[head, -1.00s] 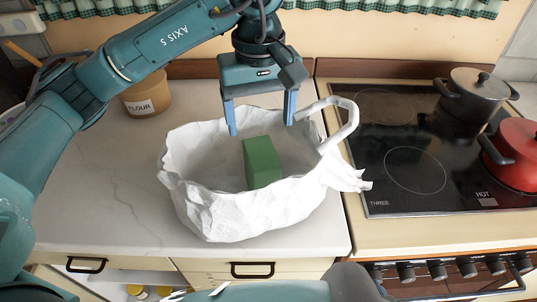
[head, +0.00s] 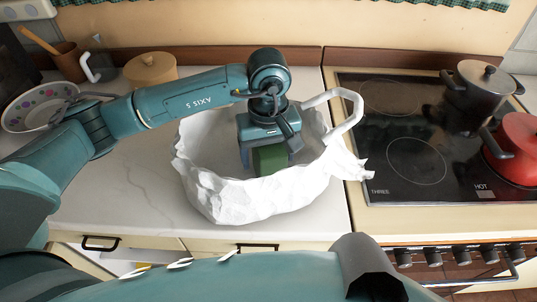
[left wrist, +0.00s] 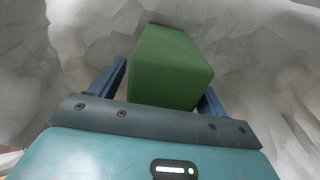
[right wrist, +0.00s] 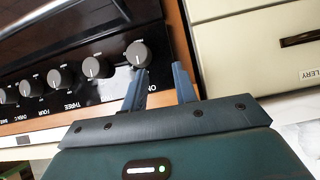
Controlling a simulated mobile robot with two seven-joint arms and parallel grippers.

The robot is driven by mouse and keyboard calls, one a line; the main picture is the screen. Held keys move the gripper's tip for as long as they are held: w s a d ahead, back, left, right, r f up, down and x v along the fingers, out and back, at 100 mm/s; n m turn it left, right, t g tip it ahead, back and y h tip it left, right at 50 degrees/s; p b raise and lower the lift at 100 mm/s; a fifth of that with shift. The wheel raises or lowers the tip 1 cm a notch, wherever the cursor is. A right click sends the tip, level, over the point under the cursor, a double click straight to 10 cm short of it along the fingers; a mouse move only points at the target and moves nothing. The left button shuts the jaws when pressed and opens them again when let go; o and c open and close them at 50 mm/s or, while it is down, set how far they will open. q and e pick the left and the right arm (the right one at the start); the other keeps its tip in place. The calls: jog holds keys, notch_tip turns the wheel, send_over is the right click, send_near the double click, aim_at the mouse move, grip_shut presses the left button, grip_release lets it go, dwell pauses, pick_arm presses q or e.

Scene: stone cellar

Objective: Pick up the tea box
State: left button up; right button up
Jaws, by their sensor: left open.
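The tea box, a plain green block (head: 270,160), stands inside a crumpled white bag (head: 240,203) on the counter. My left gripper (head: 262,145) reaches down into the bag from above, at the box. In the left wrist view the green box (left wrist: 172,68) lies between the two blue fingers of the left gripper (left wrist: 160,92), which are apart, one at each side; I cannot tell whether they touch it. The bag's front wall hides the box's lower part in the head view. My right gripper (right wrist: 160,72) is empty, its fingers apart, in front of the stove knobs.
The bag's handle (head: 346,110) loops up at its right. The stove (head: 400,185) with a grey pot (head: 480,95) and red pot (head: 515,140) is to the right. A bowl (head: 40,108) and flour canister (head: 150,70) stand at left. The counter's front left is clear.

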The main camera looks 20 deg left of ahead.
pick_arm(q)
jog(key=shift+f, duration=0.1)
jog(key=c, duration=1.1)
jog(key=shift+c, duration=0.2)
